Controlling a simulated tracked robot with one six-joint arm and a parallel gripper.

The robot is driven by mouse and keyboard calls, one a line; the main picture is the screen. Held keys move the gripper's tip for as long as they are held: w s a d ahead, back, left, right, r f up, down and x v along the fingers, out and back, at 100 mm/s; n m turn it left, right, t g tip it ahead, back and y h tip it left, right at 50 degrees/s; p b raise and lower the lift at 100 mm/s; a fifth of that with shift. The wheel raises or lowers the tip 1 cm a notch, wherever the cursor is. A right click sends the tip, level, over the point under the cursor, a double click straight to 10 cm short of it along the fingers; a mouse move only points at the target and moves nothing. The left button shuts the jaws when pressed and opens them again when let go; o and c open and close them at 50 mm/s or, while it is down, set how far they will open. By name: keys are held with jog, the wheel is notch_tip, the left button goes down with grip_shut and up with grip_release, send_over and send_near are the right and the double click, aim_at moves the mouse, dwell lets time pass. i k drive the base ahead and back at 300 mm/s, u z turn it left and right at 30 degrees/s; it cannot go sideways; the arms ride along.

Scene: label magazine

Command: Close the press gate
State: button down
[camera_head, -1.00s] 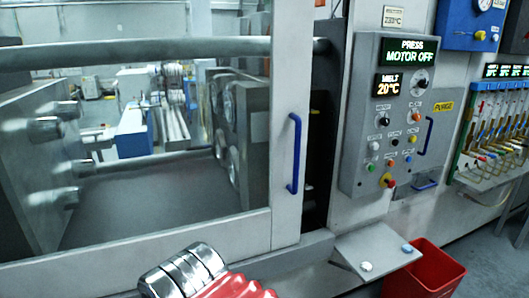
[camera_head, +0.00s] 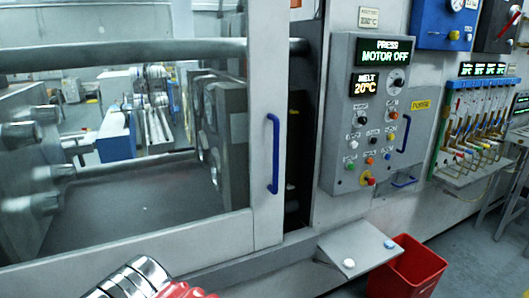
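The press gate (camera_head: 268,218) is a grey metal frame with a large clear window. An upright blue handle (camera_head: 274,154) is fixed near its right edge. A dark upright gap (camera_head: 299,130) shows between the gate's right edge and the press post (camera_head: 328,90). Through the window I see the press plates and bars. A red ribbed part with silver rings cuts into the bottom edge of the picture; it looks like part of my arm. It is below and left of the handle and appears apart from it. No gripper fingers show.
Right of the gate is the control panel (camera_head: 347,135), reading "MOTOR OFF" and 20°C. A sloping grey shelf (camera_head: 360,243) with two buttons juts out below it. A red bin (camera_head: 410,270) stands beside the shelf. Coloured flow tubes (camera_head: 482,125) hang at the right. Grey floor shows at the lower right.

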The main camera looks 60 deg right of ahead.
aim_at(184, 249)
jog(key=z, duration=0.05)
jog(key=i, duration=1)
jog(key=u, duration=0.05)
